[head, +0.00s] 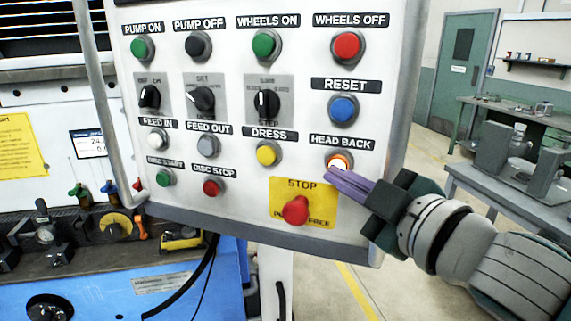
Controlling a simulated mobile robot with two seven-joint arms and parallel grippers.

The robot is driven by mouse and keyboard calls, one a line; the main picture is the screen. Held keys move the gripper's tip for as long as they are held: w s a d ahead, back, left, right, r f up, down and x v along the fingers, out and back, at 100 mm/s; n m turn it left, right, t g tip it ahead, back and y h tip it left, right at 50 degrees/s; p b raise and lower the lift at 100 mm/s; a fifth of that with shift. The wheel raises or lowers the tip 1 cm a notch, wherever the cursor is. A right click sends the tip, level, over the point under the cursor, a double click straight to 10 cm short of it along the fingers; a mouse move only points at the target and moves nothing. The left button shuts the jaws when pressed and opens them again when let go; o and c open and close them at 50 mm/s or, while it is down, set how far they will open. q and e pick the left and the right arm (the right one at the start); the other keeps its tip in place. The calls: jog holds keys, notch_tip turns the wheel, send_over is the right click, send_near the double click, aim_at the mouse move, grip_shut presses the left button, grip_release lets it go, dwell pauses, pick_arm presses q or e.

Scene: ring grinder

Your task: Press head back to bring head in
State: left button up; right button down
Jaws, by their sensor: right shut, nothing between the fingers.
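The HEAD BACK button (339,159) is a round orange-and-white button under its black label (341,142), at the lower right of the white control panel (225,100). My right gripper (334,174) comes in from the right with its purple fingers shut and empty. Its fingertips overlap the lower edge of the button in the head view. I cannot tell whether they touch it. My left gripper is not in view.
The red STOP button (295,210) on its yellow plate sits just below left of my right fingers. The blue RESET button (343,108) is above, and the yellow DRESS button (268,153) is to the left. A workbench (515,190) stands behind at right.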

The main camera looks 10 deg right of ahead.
jog(key=shift+w+d, duration=0.25)
jog(key=shift+w, duration=0.15)
dwell(0.4)
dwell(0.4)
jog(key=shift+s+a, duration=0.45)
jog(key=shift+s, duration=0.35)
jog(key=shift+s+a+p, duration=0.25)
jog(key=shift+s+a, duration=0.2)
jog(key=shift+s, duration=0.25)
jog(key=shift+s+a+p, duration=0.2)
jog(key=shift+s+a, duration=0.2)
jog(key=shift+s, duration=0.35)
jog(key=shift+s+a+p, duration=0.25)
jog(key=shift+s+a, duration=0.2)
jog(key=shift+s, duration=0.25)
